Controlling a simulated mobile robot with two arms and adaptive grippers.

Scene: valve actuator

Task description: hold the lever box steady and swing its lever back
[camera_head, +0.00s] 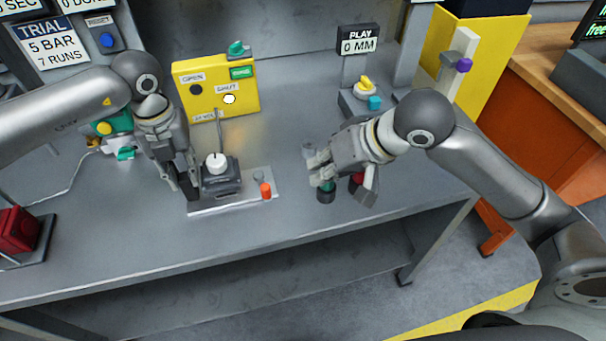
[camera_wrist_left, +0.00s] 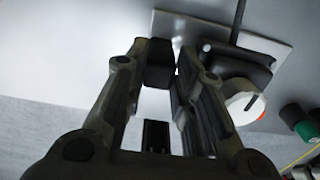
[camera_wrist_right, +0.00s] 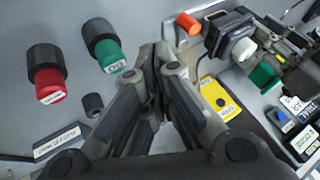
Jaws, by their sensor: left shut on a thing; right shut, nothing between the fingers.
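The lever box (camera_head: 226,184) is a dark box with a white round knob (camera_head: 216,161) and a thin upright lever rod (camera_head: 219,128). It sits on a pale plate (camera_head: 252,191) on the bench. In the left wrist view the lever box (camera_wrist_left: 243,62) is right of my fingers. My left gripper (camera_head: 185,192) is shut on a black block (camera_wrist_left: 157,66) at the box's left side; whether this block is part of the box is unclear. My right gripper (camera_head: 318,172) is shut and empty, apart from the box, to its right. In the right wrist view the box (camera_wrist_right: 232,24) is at upper right.
An orange peg (camera_head: 265,190) stands on the plate's right end. A green knob (camera_wrist_right: 105,50) and a red knob (camera_wrist_right: 47,80) are close by my right gripper. A yellow panel (camera_head: 240,100) stands behind the box.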

